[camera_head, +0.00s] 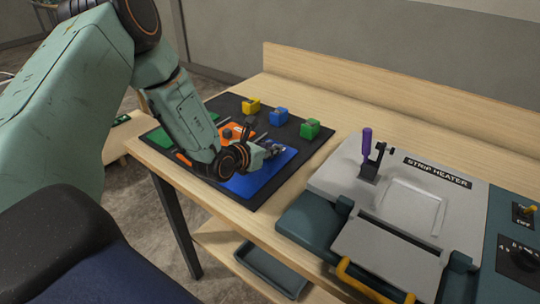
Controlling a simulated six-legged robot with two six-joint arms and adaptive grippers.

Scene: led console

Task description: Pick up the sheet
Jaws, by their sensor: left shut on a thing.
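A blue sheet (258,183) lies at the front right of a black mat (310,152) on the wooden table. My left arm reaches in from the left, and my left gripper (275,150) is low over the blue sheet. The gripper is shut, apparently on the blue sheet; its fingers hide the exact contact. The sheet looks flat, and I cannot tell whether it is clear of the mat. A green sheet (160,139) and an orange piece (236,130) also show on the mat, partly hidden by my arm. My right gripper is out of view.
Yellow (251,106), blue (279,116) and green (309,130) blocks stand along the mat's far edge. A strip heater (335,185) with a purple-handled clamp (366,142) and a yellow front handle (365,283) stands at the right. A raised board (385,95) lines the table's back.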

